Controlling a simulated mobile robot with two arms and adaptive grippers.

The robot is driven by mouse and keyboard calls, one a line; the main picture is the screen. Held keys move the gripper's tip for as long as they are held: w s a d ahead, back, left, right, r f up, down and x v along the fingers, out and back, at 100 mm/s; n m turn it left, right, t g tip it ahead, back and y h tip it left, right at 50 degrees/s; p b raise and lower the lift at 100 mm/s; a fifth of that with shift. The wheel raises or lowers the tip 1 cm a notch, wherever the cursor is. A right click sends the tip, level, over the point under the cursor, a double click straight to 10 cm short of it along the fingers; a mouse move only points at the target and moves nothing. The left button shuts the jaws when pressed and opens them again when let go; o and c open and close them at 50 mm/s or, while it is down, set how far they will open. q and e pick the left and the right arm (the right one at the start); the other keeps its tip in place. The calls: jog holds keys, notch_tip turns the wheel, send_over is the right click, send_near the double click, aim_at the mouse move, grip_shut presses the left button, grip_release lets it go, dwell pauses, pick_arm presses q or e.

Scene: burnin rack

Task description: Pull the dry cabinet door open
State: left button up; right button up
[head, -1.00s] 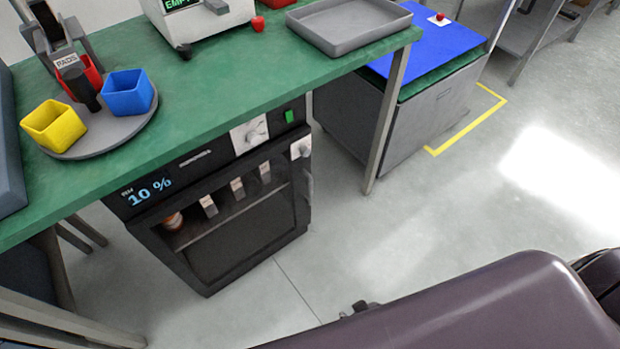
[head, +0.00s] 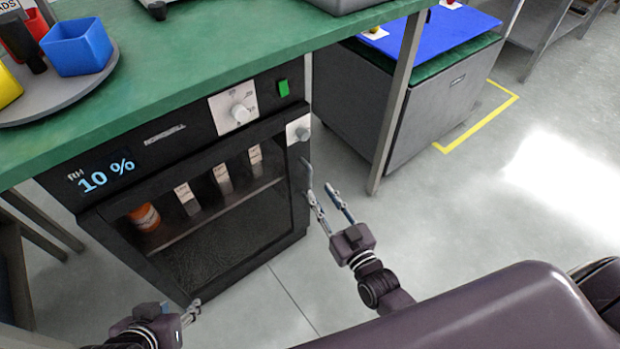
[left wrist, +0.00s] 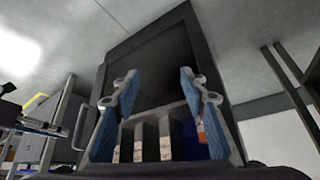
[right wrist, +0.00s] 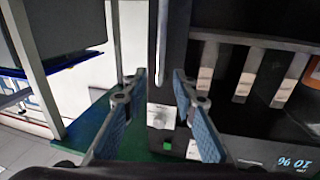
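The dry cabinet (head: 190,140) stands under the green bench, its dark glass door (head: 215,235) shut. Several pale-labelled items and an orange container show through the glass. The slim vertical door handle (head: 308,185) is at the door's right edge. My right gripper (head: 327,193) is open and empty, just right of the handle. In the right wrist view the handle (right wrist: 162,45) appears ahead, in line with the gap between the fingers; contact is not visible. My left gripper (left wrist: 160,90) is open, low in front of the door; in the head view it is only partly visible.
The green bench top (head: 200,75) overhangs the cabinet. A bench leg (head: 400,100) stands right of the handle, with a grey cabinet (head: 440,110) behind it. A round tray (head: 100,92) with coloured bins sits above. The floor (head: 470,220) at the right is clear.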

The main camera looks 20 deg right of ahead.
aim_at(311, 178)
jog(key=w, duration=0.2)
jog(key=w+b, duration=0.1)
jog(key=w, duration=0.1)
jog(key=w+a, duration=0.1)
jog(key=w, duration=0.1)
jog(key=shift+w+b, duration=0.3)
pick_arm(q)
jog(key=w+d+r+t+h, duration=0.1)
jog(key=w+d+r+t, duration=0.2)
jog(key=w+r, duration=0.3)
jog(key=shift+w+t, duration=0.9)
jog(key=shift+w, duration=0.4)
pick_arm(e)
jog(key=shift+w+a, duration=0.1)
jog(key=shift+w, duration=0.3)
jog(key=shift+c, duration=0.4)
grip_shut()
